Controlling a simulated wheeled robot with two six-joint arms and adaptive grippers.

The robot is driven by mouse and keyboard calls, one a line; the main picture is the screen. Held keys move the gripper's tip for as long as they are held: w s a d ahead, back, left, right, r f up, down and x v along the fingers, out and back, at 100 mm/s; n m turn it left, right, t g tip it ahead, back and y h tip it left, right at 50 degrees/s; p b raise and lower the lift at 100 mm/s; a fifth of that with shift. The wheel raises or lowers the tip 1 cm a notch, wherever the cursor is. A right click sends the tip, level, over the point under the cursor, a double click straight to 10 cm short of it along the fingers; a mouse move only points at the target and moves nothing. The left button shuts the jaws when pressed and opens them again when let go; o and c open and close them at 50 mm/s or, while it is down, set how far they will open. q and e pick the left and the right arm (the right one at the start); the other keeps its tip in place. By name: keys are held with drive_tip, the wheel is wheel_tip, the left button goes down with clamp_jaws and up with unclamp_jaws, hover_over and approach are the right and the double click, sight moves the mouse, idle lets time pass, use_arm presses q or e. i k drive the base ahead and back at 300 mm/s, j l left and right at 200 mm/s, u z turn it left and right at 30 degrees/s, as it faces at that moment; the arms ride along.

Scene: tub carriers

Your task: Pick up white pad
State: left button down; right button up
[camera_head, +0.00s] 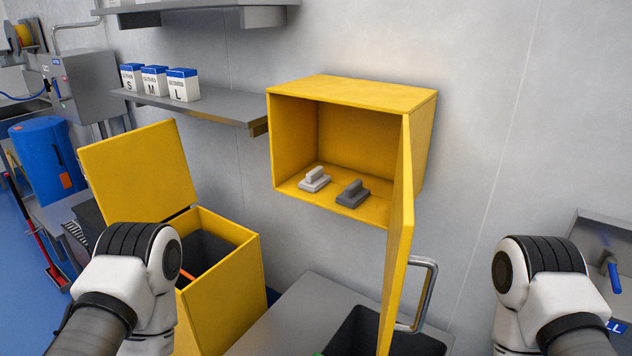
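The white pad (314,180), a light block with a raised handle, lies on the floor of an open yellow wall cabinet (351,91). A dark grey pad (353,194) of the same shape lies to its right in the cabinet, a small gap apart. The cabinet door (400,240) stands open toward me on the right side. My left arm shows at the lower left and my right arm at the lower right, both well below and to the sides of the cabinet. Neither gripper's fingers are in view.
A yellow bin (225,290) with its lid raised stands at the lower left. A grey counter (285,318) with a dark basin lies below the cabinet. The open door with its metal handle (425,295) sticks out between the cabinet and my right arm. A shelf (220,105) holds glove boxes.

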sight(315, 179)
drive_tip(key=i+j+z, duration=0.2)
drive_tip(key=z, duration=0.2)
drive_tip(key=i+j+z, duration=0.15)
drive_tip(key=j+z, duration=0.7)
drive_tip(key=i+j, duration=0.05)
